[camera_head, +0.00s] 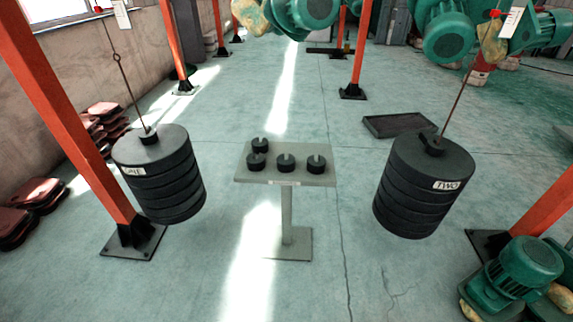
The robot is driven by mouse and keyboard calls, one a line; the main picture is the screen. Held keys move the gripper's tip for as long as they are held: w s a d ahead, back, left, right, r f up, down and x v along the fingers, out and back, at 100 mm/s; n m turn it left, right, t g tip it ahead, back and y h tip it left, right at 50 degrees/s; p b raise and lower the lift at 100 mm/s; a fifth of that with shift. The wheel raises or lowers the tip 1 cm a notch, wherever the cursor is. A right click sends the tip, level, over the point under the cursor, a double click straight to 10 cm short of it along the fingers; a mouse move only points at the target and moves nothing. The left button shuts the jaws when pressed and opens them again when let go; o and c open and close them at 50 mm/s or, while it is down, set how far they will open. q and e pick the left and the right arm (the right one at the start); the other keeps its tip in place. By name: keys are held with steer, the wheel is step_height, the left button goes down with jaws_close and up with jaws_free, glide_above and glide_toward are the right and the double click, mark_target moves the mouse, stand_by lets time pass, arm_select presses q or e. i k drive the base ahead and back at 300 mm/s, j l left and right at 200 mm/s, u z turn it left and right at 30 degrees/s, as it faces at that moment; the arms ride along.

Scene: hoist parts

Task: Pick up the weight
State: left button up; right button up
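Several small black slotted weights rest on a grey pedestal table (243,178) in the middle. One weight (259,145) sits at the back left, and a front row holds a left weight (257,162), a middle weight (285,163) and a right weight (316,164). A stack of black discs labelled ONE (160,180) hangs from a rod on the left. A second stack labelled TWO (420,190) hangs on the right, with a small dark piece (432,143) on its top. Neither of my grippers shows.
Orange posts (65,100) stand on both sides. A dark flat tray (398,125) lies on the floor behind the right stack. Green motors (515,275) sit at the lower right, and dark red blocks (30,200) at the left. The floor around the table is clear.

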mark_target(282, 166)
steer(key=i+l+u, duration=0.15)
steer(key=i+l, duration=0.15)
steer(key=i+l+u, duration=0.1)
steer(key=i+l, duration=0.2)
steer(key=i+l+u, duration=0.15)
steer(key=l, duration=0.3)
steer(key=i+l+u, duration=0.15)
steer(key=i+l, duration=0.2)
steer(key=i+l+u, duration=0.1)
steer(key=i+l, duration=0.15)
steer(key=l, duration=0.25)
